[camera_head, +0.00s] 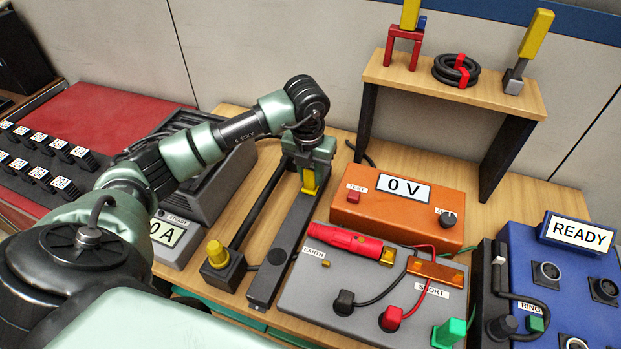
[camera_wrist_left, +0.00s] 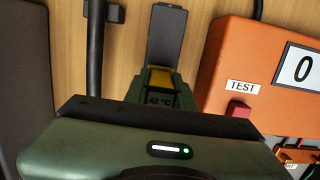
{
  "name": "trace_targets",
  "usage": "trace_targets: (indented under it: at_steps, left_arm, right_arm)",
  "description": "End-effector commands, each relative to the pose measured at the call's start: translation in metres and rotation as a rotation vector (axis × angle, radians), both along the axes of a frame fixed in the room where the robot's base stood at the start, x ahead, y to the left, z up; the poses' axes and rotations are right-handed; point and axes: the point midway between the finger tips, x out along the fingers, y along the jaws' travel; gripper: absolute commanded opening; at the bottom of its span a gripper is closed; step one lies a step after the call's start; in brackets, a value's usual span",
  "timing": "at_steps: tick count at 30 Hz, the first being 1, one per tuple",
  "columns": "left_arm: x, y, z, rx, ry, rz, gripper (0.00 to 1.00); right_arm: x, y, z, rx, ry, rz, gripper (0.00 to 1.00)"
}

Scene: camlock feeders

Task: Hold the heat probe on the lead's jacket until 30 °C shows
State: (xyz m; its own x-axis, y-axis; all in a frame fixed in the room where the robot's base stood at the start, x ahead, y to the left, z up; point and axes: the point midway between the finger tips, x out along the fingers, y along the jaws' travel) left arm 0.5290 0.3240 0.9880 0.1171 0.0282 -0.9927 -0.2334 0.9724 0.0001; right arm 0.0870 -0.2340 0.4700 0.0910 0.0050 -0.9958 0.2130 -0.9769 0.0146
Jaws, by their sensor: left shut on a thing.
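My left gripper (camera_head: 309,168) is shut on a yellow-handled tool (camera_head: 309,182), which I take to be the heat probe. A thick black lead (camera_head: 262,203) runs to the left of the bar, near a yellow-capped block (camera_head: 215,257). In the left wrist view the lead (camera_wrist_left: 95,60) is apart from the tool.
An orange tester (camera_head: 400,205) reading 0 V stands to the right. A grey panel (camera_head: 305,295) with a red plug is in front of it. A blue box (camera_head: 570,290) reads READY. A wooden shelf (camera_head: 430,83) holds other tools. A grey meter unit (camera_head: 180,243) is at left.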

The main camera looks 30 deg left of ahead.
Motion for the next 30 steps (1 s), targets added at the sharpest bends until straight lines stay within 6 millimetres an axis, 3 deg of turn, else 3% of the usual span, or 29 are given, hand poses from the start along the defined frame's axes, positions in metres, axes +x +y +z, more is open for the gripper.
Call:
trace_targets:
  at_steps: [17,30]
  left_arm:
    - [0.0,0.0,0.002,0.0,0.0,0.0,0.0]
    - [0.0,0.0,0.03,0.001,0.001,0.0,0.0]
  right_arm:
    - [-0.001,-0.002,0.001,-0.002,0.001,0.0,0.36]
    - [-0.001,-0.002,0.02,-0.003,0.0,0.0,0.36]
